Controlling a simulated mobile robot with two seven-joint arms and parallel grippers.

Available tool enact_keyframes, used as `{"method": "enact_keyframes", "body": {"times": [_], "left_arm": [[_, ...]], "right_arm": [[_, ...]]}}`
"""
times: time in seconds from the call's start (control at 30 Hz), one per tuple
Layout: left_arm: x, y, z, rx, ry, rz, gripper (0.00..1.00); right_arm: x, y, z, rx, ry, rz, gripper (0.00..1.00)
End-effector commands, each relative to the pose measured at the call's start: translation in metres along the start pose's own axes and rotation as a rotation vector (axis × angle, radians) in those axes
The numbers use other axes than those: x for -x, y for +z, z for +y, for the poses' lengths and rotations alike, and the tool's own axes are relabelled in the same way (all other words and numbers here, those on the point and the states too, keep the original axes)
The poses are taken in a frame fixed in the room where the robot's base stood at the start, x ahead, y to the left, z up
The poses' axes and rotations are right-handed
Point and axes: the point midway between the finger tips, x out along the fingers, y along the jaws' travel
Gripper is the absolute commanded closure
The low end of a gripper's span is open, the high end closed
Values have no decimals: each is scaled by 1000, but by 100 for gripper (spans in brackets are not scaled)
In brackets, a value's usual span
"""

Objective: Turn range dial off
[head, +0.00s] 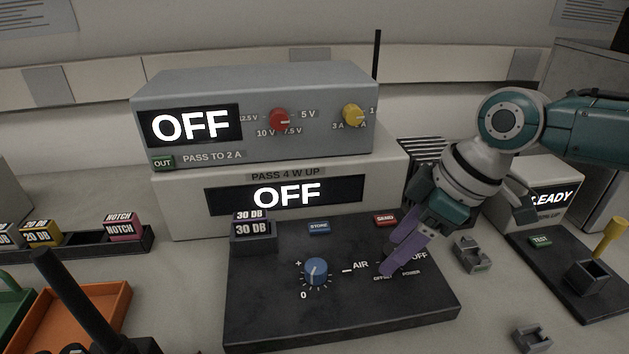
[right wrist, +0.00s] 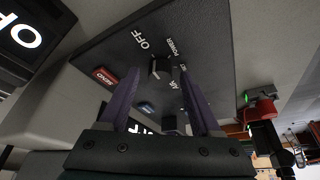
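A dark sloped control panel (head: 262,315) stands in front of the grey instruments in the head view. My right gripper (head: 391,256) reaches down to the panel's right part, among the markings AIR, POWER and OFF. Its purple fingers hide most of the control there. In the right wrist view, a small dark knob (right wrist: 159,70) shows between the spread fingertips, next to the OFF and POWER lettering. The fingers are apart, and I cannot tell if they touch it. A blue dial (head: 316,271) with a 0 mark sits further left.
A 30 DB block (head: 253,232) sits at the panel's back left, near a blue STORE button (head: 319,228) and a red SEND button (head: 386,219). Two instruments behind read OFF. A grey bracket (head: 472,254) lies right of the panel. An orange tray (head: 97,314) is at left.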

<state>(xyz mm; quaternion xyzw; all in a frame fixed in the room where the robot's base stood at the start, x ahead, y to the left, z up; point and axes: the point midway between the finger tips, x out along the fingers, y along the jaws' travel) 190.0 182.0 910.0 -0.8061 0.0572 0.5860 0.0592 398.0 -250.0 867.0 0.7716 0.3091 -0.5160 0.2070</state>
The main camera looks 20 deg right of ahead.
Motion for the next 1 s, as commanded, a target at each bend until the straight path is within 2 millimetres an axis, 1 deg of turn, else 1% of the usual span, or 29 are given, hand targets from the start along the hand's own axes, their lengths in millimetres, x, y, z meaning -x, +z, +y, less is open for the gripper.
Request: {"method": "enact_keyframes", "body": {"times": [0.23, 0.33, 0.37, 0.6, 0.7, 0.83, 1.0], "left_arm": [[0, 0, -1, -3, -2, -1, 0], [4, -1, -2, -6, -4, -1, 0], [5, -1, -2, -6, -5, -1, 0], [18, -5, -3, -10, -8, -2, 0], [21, -6, -3, -10, -8, -2, 0], [22, -6, -3, -10, -8, -2, 0], [22, -6, -3, -9, -7, -2, 0]], "right_arm": [[1, 0, 0, -1, 0, 1, 33], [8, 0, 0, 0, 0, 0, 33], [13, -1, 0, 1, 0, 1, 33], [61, 0, 1, 2, 3, -1, 33], [79, 0, 0, 1, 1, -2, 33], [94, 0, 0, 0, 1, 0, 33], [100, 0, 0, -1, 0, 0, 33]]}}
